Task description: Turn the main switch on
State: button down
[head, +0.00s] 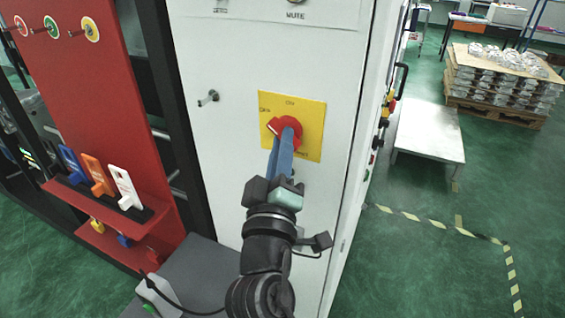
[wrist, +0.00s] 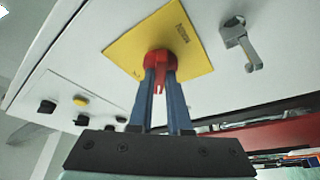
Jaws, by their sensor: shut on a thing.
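The main switch (head: 287,129) is a red rotary knob on a yellow plate (head: 310,112) on the front of a white cabinet. In the head view its handle points to the upper left, toward lettering too small to read for sure. It also shows in the wrist view as the red knob (wrist: 159,62) on the yellow plate (wrist: 185,50). My gripper (head: 285,128) has its blue fingers shut on the red knob, one on each side. In the wrist view the fingers (wrist: 159,80) partly hide the knob's sides.
A small key lock (head: 209,98) sits left of the yellow plate. A red board (head: 75,70) with hanging tags stands at the left. A low metal table (head: 428,130) and a pallet of castings (head: 500,75) are at the right. Green floor is open beyond the cabinet.

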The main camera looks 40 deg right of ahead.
jog(key=m+h+b, duration=0.1)
jog(key=m+b, duration=0.1)
jog(key=b, duration=0.3)
jog(key=f+m+g+h+b, duration=0.1)
jog(key=m+b, duration=0.2)
jog(key=b, duration=0.1)
jog(key=m+b, duration=0.2)
jog(key=b, duration=0.3)
jog(key=shift+w+a+f+g+h+b, duration=0.2)
jog(key=shift+g+h+b, duration=0.1)
jog(key=shift+h, duration=0.1)
jog(key=m+g+b, duration=0.1)
jog(key=m+b, duration=0.1)
jog(key=b, duration=0.1)
jog(key=m+g+h+b, duration=0.1)
jog(key=m+b, duration=0.1)
jog(key=shift+w+r+b, duration=0.1)
jog(key=shift+r+b, duration=0.05)
jog(key=shift+b, duration=0.25)
jog(key=m+b, duration=0.1)
jog(key=m+g+b, duration=0.1)
jog(key=m+b, duration=0.1)
jog(key=shift+r+h, duration=0.3)
jog(key=shift+h, duration=0.1)
jog(key=shift+r, duration=0.1)
jog(key=c, duration=0.9)
grip_release()
jog(key=shift+o, duration=0.2)
